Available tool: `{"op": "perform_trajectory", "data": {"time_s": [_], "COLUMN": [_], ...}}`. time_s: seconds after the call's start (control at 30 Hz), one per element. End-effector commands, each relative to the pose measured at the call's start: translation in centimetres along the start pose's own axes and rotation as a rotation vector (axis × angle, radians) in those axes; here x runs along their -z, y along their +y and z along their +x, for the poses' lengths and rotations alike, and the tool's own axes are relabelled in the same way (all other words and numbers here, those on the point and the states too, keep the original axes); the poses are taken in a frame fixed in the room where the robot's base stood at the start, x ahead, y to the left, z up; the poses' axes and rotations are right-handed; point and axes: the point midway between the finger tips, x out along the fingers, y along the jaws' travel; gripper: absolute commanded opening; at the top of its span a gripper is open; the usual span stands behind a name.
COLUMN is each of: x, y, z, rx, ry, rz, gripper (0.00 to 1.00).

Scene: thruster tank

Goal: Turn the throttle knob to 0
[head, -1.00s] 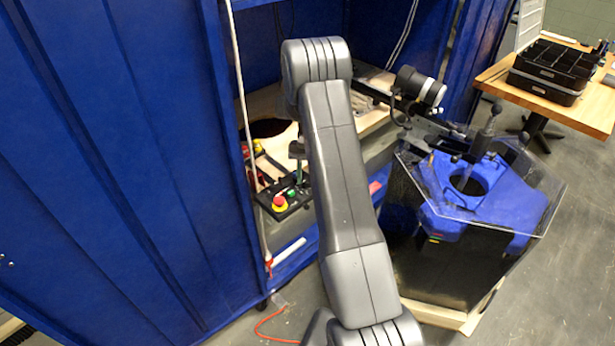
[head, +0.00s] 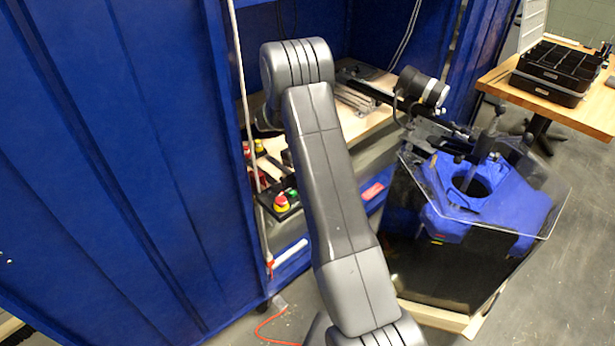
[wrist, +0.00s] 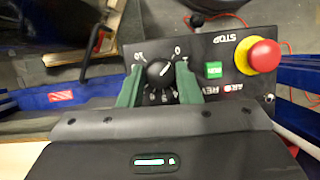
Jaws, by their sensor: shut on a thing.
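The throttle knob (wrist: 160,73) is a round black dial on a black control panel (wrist: 215,45), seen in the wrist view. My gripper (wrist: 160,84) has its green fingers on either side of the knob and is shut on it. A white mark on the knob points up and right, toward the printed 0; I cannot tell whether it lines up exactly. Other scale numbers lie partly behind the fingers. In the head view the panel shows at its red and yellow stop button (head: 281,202), while my arm hides the gripper and knob.
Beside the knob on the panel are a green button (wrist: 213,70) and a red stop button (wrist: 263,55). Blue walls (head: 120,150) enclose the panel's left side. A clear-topped tank (head: 480,200) stands to the right.

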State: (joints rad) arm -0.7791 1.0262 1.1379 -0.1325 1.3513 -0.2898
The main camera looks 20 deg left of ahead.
Motion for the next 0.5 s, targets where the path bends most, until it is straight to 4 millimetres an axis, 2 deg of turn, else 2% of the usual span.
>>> {"op": "perform_trajectory", "data": {"time_s": [0.5], "x": [-0.02], "y": [-0.06], "z": [0.07], "rx": [-0.028], "ry": [-0.001], "rz": [-0.067], "gripper": [0.08]}}
